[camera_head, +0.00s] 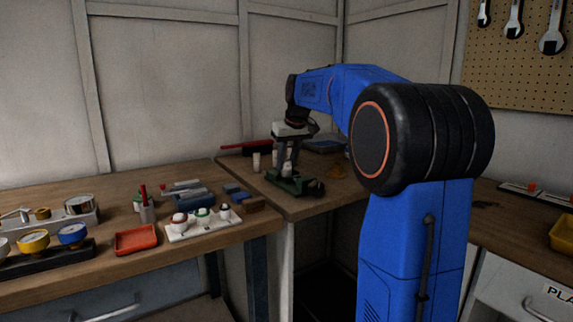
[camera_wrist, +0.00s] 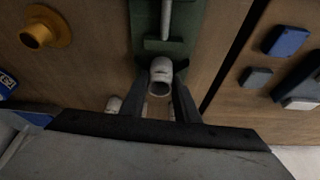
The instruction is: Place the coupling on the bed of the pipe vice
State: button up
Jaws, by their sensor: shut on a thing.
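The coupling (camera_wrist: 161,72) is a short pale grey-white tube with its open end toward the wrist camera. My gripper (camera_wrist: 162,88) is shut on it, one dark finger at each side. The pipe vice (camera_head: 289,183) is green and sits near the front edge of the corner bench. In the wrist view its green bed (camera_wrist: 178,47) with a grey screw bar lies at and beyond the coupling. In the head view my gripper (camera_head: 287,163) points down just above the vice. I cannot tell whether the coupling touches the bed.
Pale fittings (camera_head: 256,162) stand left of the vice; one also shows beside my left finger (camera_wrist: 113,104). A yellow flanged piece (camera_wrist: 45,30) lies on the bench. Blue blocks (camera_head: 237,192) lie on the left bench, across a gap. A red bar (camera_head: 243,146) lies behind.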

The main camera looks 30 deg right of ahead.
jog(key=shift+f, duration=0.3)
jog(key=shift+f, duration=0.35)
jog(key=o, duration=1.1)
jog(key=shift+s+f, duration=0.1)
jog(key=shift+r, duration=0.2)
jog(key=v, duration=1.2)
jog(key=shift+r, duration=0.25)
